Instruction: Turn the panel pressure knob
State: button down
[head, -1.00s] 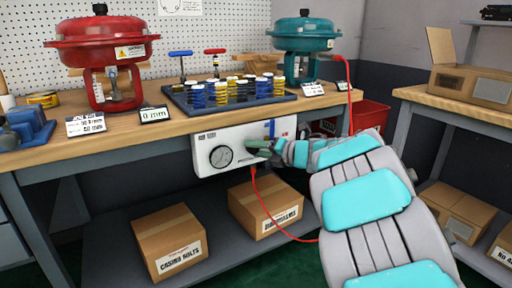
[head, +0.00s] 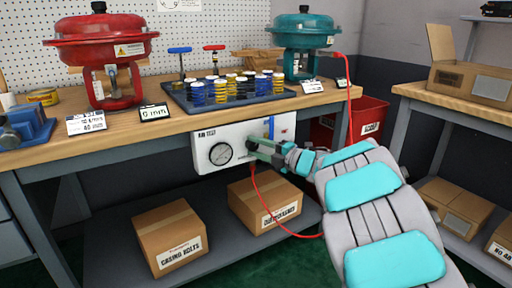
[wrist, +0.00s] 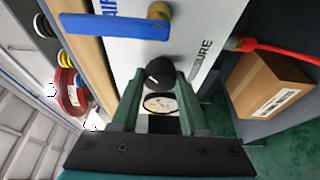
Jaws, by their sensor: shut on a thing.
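The white pressure panel (head: 208,136) hangs under the bench's front edge. Its black pressure knob (wrist: 160,70) sits between the two green fingers of my gripper (wrist: 160,74) in the wrist view. The fingers are shut on the knob's sides. In the head view my gripper (head: 256,145) reaches the panel from the right and largely hides the knob. The round gauge (head: 220,153) is left of the knob; it also shows between the fingers in the wrist view (wrist: 160,104). Its needle is too small to read.
A blue lever (wrist: 105,25) on a brass fitting is close to my fingers on the panel. A red hose (head: 275,217) hangs below the panel. A red actuator (head: 100,45) and a teal actuator (head: 303,42) stand on the bench. Cardboard boxes (head: 168,236) sit on the lower shelf.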

dwell(0.4)
jog(key=shift+c, duration=2)
grip_release()
jog(key=v, duration=0.8)
jog(key=shift+f, duration=0.1)
